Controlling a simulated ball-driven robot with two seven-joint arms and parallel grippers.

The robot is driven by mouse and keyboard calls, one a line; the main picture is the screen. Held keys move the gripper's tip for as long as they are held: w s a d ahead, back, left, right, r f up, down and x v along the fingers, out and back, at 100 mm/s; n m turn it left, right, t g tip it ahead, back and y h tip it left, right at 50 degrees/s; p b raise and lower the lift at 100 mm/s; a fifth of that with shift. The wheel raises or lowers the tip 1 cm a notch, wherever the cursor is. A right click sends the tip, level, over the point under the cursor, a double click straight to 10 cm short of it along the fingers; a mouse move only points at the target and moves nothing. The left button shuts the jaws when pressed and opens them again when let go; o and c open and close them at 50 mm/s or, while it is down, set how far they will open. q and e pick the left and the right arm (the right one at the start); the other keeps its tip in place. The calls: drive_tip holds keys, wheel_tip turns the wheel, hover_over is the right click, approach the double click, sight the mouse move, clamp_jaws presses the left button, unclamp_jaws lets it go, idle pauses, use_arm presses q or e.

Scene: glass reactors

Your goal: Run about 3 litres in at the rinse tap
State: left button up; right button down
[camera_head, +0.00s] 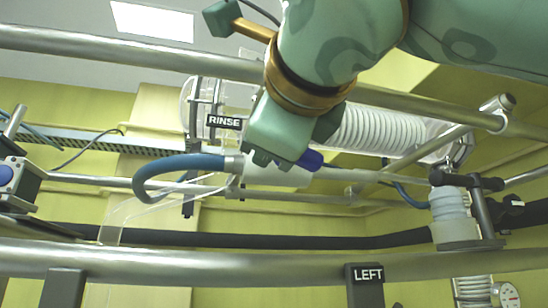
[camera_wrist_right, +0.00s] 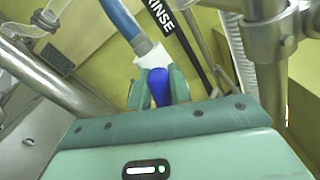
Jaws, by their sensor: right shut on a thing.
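The rinse tap has a white body (camera_head: 262,172) with a blue hose (camera_head: 160,168) joined at its left end, below a black RINSE label (camera_head: 224,122). Its blue handle (camera_head: 312,160) shows just past my fingers. My right gripper (camera_head: 285,158) comes down from above and is shut on the blue handle. In the right wrist view the handle (camera_wrist_right: 158,92) sits between the two green fingers, with the white body (camera_wrist_right: 152,57) and hose (camera_wrist_right: 120,18) beyond. The fingers hide part of the handle. I cannot see any flow or a litre reading. My left gripper is not in view.
Glassware with a white coil (camera_head: 378,134) lies behind my right arm. Metal rails (camera_head: 130,53) cross above and below the tap, the lower one (camera_head: 200,258) in front. A LEFT label (camera_head: 368,274), a clamped white fitting (camera_head: 453,218) and a gauge (camera_head: 508,296) are at the right.

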idle(0.3)
drive_tip(key=c, duration=1.3)
unclamp_jaws()
drive_tip(key=shift+s, duration=0.1)
drive_tip(key=shift+s+d, duration=0.1)
drive_tip(key=shift+s, duration=0.2)
drive_tip(key=b+v, duration=0.3)
drive_tip(key=v, duration=1.2)
drive_tip(key=shift+s+d, duration=0.1)
drive_tip(key=shift+s, duration=0.25)
